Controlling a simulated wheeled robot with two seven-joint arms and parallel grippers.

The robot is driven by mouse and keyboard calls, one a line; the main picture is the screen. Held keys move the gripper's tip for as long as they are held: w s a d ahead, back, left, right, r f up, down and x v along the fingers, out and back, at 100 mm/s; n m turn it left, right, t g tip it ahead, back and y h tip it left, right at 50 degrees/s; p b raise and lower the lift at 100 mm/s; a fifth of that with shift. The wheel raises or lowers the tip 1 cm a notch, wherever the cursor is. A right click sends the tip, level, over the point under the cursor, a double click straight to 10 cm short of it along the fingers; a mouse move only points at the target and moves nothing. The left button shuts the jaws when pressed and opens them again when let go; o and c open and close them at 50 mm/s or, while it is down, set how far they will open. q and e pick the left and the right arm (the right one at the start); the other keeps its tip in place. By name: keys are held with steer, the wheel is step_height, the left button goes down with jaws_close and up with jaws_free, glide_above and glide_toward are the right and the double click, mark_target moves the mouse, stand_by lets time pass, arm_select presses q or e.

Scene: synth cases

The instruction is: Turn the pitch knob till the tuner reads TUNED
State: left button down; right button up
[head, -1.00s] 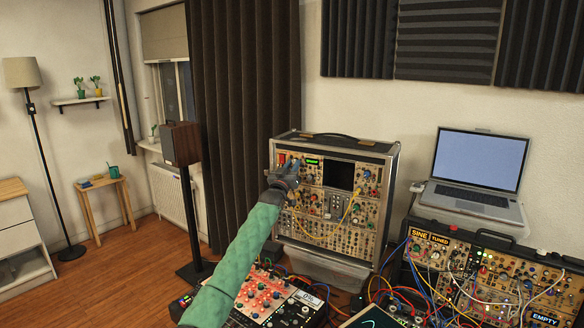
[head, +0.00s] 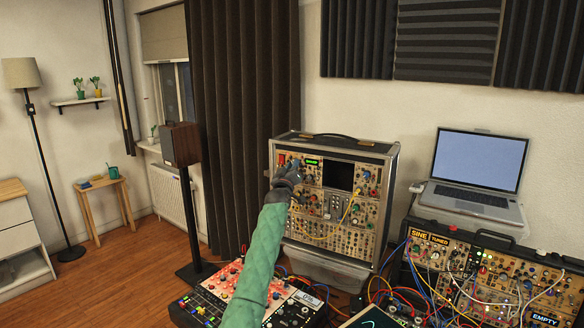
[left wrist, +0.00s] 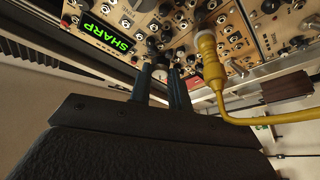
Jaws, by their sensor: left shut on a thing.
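The upright modular synth case (head: 396,175) stands in the middle of the head view. Its tuner display (head: 312,162) glows green there, and in the left wrist view the tuner (left wrist: 100,34) reads SHARP. My left gripper (head: 291,166) is at the upper left of the case's panel, just left of and below the display. In the left wrist view the fingers of my left gripper (left wrist: 163,72) reach the panel and are shut on a small knob (left wrist: 161,69), mostly hidden between the tips. My right gripper is in no view.
A yellow cable (left wrist: 218,95) plugs into the panel beside my fingers.

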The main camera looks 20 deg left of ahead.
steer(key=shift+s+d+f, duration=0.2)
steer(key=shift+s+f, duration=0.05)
arm_select(q)
steer(key=c, duration=1.4)
jaws_free()
steer(key=shift+o, duration=0.5)
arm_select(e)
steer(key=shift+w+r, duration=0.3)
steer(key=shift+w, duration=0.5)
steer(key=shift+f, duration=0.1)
arm_select(q)
steer(key=b+v, duration=0.3)
steer(key=v, duration=0.4)
steer(key=shift+s+f, duration=0.15)
steer(key=shift+s, duration=0.2)
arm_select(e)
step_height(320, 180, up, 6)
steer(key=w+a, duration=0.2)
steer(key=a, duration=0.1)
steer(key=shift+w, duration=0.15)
arm_select(q)
steer(key=shift+d, duration=0.1)
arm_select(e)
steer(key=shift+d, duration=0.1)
